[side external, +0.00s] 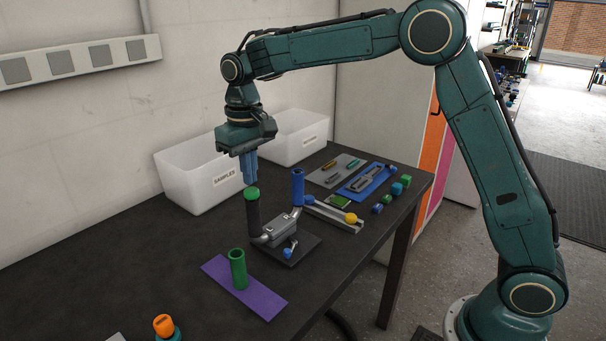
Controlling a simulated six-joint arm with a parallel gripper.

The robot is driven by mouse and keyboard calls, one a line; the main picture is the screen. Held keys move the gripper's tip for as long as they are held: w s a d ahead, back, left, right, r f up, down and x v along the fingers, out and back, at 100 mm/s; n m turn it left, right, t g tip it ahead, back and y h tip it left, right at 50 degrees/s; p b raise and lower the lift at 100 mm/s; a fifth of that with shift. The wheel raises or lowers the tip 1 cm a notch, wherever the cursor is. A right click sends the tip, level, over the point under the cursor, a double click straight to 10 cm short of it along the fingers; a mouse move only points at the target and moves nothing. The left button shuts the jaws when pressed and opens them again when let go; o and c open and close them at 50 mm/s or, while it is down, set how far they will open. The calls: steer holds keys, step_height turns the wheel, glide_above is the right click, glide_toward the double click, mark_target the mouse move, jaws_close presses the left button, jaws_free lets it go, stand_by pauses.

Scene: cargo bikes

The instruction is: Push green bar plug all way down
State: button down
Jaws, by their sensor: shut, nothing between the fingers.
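The green bar plug (252,193) sits at the top of an upright black bar (253,220). The bar rises from the left side of a grey metal clamp fixture (279,231) on a dark base plate. The plug's wide green cap shows above the bar's end; I cannot tell whether there is a gap under it. My gripper (250,183) points straight down with its blue fingers shut and empty. Its fingertips are directly above the plug, very close; I cannot tell whether they touch it. A blue upright tube (298,188) stands on the fixture's right side.
A green tube (238,270) stands on a purple mat (268,303) in front. White bins (187,181) stand behind along the wall. A rail with a yellow knob (350,218), small cubes (397,189) and a blue tray (355,190) lie to the right. An orange-capped bottle (164,325) is front left.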

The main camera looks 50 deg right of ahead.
mark_target(251, 190)
steer(key=shift+f, duration=0.45)
steer(key=shift+f, duration=0.35)
steer(key=shift+f, duration=0.35)
stand_by(0.8)
steer(key=shift+r, duration=0.1)
steer(key=shift+r, duration=3)
